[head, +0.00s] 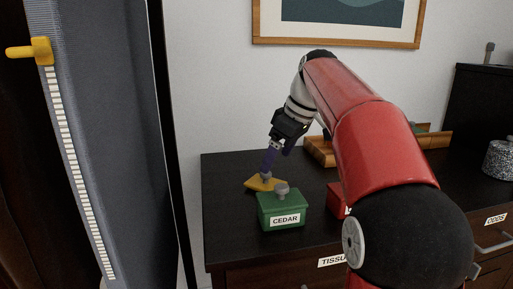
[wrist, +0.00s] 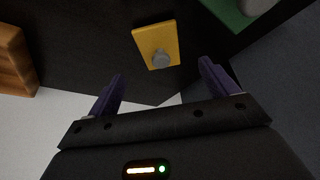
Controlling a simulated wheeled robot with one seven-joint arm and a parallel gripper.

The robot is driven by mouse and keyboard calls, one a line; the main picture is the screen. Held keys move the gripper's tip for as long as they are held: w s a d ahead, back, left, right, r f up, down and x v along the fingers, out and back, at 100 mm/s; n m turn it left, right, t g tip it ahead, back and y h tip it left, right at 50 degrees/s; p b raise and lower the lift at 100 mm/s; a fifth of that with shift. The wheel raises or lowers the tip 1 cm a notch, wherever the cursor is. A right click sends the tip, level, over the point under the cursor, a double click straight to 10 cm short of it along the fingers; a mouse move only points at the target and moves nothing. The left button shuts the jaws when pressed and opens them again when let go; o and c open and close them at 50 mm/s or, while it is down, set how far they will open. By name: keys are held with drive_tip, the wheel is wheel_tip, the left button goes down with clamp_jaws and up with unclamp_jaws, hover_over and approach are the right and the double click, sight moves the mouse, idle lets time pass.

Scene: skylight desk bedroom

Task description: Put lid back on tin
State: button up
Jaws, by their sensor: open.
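A flat yellow lid (head: 258,185) with a grey knob lies on the dark dresser top, behind and left of a green tin (head: 270,213) labelled CEDAR. The green tin has a grey knob on top. My gripper (head: 268,170) points down at the yellow lid, close to its knob. In the wrist view the open, empty gripper (wrist: 161,72) has its purple fingers apart, with the yellow lid (wrist: 150,36) between and beyond them.
A wooden tray or box (head: 318,152) stands at the back of the dresser (head: 225,170). A speckled pot (head: 499,160) is at the far right. A grey panel with a yellow handle (head: 42,50) stands left. The dresser's left top is clear.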

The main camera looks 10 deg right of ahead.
sight(270, 173)
drive_tip(key=b+x, duration=0.1)
drive_tip(key=x, duration=0.6)
drive_tip(key=shift+f, duration=0.3)
drive_tip(key=c, duration=1.1)
drive_tip(key=shift+o, duration=0.2)
drive_tip(key=shift+r+p, duration=1.1)
drive_tip(key=shift+r, duration=1.2)
